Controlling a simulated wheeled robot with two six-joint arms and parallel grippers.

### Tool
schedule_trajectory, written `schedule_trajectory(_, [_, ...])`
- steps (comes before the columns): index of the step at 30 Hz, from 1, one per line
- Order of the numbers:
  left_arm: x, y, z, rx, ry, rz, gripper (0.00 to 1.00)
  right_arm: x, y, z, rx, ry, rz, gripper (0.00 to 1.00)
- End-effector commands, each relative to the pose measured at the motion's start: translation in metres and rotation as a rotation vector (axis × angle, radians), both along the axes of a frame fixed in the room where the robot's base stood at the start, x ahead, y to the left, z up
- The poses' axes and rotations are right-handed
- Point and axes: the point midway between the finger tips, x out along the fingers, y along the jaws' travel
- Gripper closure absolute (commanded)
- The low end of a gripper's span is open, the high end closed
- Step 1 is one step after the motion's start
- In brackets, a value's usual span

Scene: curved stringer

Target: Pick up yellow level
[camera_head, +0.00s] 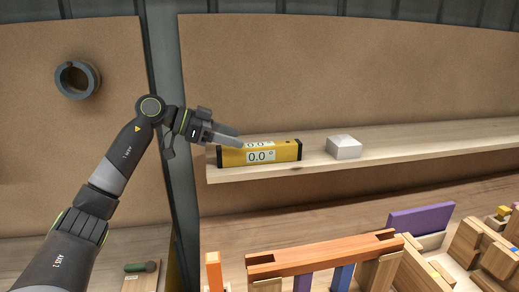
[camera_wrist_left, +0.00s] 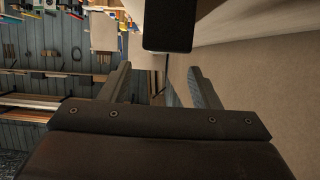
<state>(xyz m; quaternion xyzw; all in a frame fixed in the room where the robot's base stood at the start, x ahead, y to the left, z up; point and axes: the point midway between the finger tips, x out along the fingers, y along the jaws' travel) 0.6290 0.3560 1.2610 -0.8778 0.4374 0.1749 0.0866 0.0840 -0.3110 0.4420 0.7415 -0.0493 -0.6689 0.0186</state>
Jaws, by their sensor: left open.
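The yellow level (camera_head: 280,153) lies on a wooden shelf (camera_head: 440,145), with black ends and white displays reading 0.0°. My left gripper (camera_head: 228,137) is at the level's left end, its fingers pointing right and overlapping the level's upper left part in the head view. In the left wrist view the two fingers of my left gripper (camera_wrist_left: 160,85) stand apart with nothing between them. A dark block-like end (camera_wrist_left: 168,28), probably the level's black end, shows above the fingers there. I cannot tell whether a finger touches the level. My right gripper is not in view.
A white block (camera_head: 344,147) sits on the shelf right of the level. A dark metal post (camera_head: 168,80) stands left of the shelf. Below are an orange wooden beam (camera_head: 325,254) and a purple board (camera_head: 420,218). The shelf's right part is clear.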

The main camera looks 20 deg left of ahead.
Motion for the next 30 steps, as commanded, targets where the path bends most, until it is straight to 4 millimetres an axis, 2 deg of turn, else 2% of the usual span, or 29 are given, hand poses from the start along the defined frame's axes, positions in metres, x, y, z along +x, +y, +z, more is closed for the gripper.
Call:
schedule_trajectory(8, [0.010,-0.014,-0.007,-0.003,0.002,-0.002,0.44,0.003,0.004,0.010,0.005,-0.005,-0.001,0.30])
schedule_trajectory(16, [0.031,-0.037,-0.024,-0.003,0.000,-0.001,0.44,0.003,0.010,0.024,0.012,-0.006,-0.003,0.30])
schedule_trajectory(26, [0.034,-0.041,-0.028,0.000,0.000,0.000,0.44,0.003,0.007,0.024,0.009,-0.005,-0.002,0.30])
schedule_trajectory(30, [0.034,-0.041,-0.028,0.000,0.000,0.000,0.61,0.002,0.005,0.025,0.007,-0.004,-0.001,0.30])
